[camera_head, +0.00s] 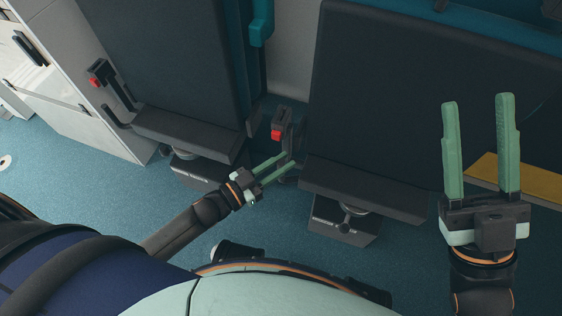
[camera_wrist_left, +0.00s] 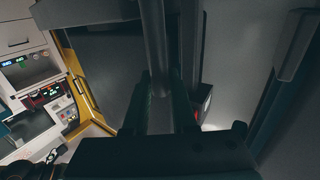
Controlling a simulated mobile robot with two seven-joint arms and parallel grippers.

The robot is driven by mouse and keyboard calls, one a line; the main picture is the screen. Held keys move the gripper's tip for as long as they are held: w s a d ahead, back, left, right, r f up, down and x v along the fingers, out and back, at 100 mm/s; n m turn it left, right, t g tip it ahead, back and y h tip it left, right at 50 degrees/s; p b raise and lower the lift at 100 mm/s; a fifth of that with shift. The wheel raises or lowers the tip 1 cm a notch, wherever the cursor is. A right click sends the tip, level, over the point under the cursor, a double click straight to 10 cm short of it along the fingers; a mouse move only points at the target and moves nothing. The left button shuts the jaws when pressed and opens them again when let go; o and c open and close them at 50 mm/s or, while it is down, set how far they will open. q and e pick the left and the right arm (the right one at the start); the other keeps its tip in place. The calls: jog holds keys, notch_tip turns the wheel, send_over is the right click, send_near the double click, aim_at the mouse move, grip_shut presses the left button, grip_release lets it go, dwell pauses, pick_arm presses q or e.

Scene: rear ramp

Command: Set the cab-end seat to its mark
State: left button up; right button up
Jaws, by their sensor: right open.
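Two dark seats stand side by side in the head view, a left seat (camera_head: 190,125) and a right seat (camera_head: 365,190), each on a low dark base. I cannot tell which is the cab-end one, and I cannot make out a mark. My left gripper (camera_head: 288,161) reaches into the gap between the seats, its green fingers at a dark upright part below a red-buttoned buckle (camera_head: 276,130). In the left wrist view a dark bar (camera_wrist_left: 154,40) runs down between the fingers; whether they grip it is unclear. My right gripper (camera_head: 480,100) is open and empty, raised at the right.
A grey cabinet (camera_head: 60,95) stands at the left. A yellow strip (camera_head: 510,178) lies behind my right gripper. The left wrist view shows a lit equipment panel (camera_wrist_left: 40,95). The seats crowd my left gripper closely.

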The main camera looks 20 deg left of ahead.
pick_arm(q)
grip_shut()
dwell(0.9)
